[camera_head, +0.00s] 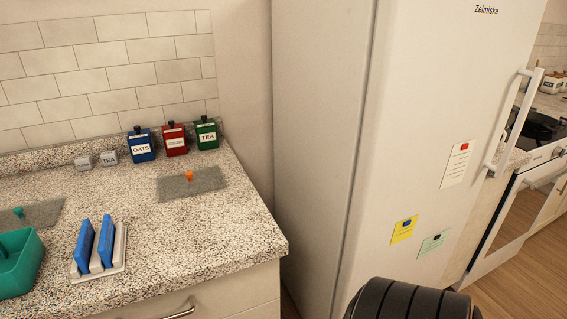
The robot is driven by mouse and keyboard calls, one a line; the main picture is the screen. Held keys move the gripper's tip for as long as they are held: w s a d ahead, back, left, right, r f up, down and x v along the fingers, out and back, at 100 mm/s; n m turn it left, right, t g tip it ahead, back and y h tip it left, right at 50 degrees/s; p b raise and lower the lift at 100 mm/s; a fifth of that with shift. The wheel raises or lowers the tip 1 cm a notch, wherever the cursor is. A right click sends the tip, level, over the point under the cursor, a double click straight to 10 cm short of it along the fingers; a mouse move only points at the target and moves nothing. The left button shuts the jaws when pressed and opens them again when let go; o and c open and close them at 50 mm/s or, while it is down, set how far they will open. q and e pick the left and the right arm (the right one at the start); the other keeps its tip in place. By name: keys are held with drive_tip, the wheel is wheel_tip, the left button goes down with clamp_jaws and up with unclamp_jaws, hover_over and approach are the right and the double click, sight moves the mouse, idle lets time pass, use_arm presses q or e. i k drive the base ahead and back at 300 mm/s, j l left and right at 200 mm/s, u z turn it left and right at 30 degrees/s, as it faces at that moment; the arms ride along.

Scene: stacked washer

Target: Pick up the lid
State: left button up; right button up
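No loose lid stands out for certain. A flat grey slab (205,183) with a small orange knob-like piece (189,176) lies on the counter right of centre. A similar grey slab (42,214) with a teal knob-like piece (19,212) lies at the left edge, partly cut off. A blue oats canister (141,148), a red canister (175,140) and a green tea canister (206,135) stand upright at the back, each topped with a black knob. A teal open container (18,265) is at the lower left, cut by the frame. Neither gripper is in view.
Two blue upright pieces (84,246) stand in a white rack (116,264) near the counter's front. Two small grey blocks (109,158) sit by the backsplash. A tall white fridge (325,130) stands right of the counter (190,235). A stove (535,155) is at far right.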

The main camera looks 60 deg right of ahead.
sight(174, 185)
drive_tip(key=i+l+z, duration=0.1)
drive_tip(key=z, duration=1)
drive_tip(key=l+u, duration=0.1)
drive_tip(key=u, duration=2.1)
drive_tip(key=i+l+z, duration=0.1)
drive_tip(key=z, duration=0.15)
drive_tip(key=i+z, duration=0.3)
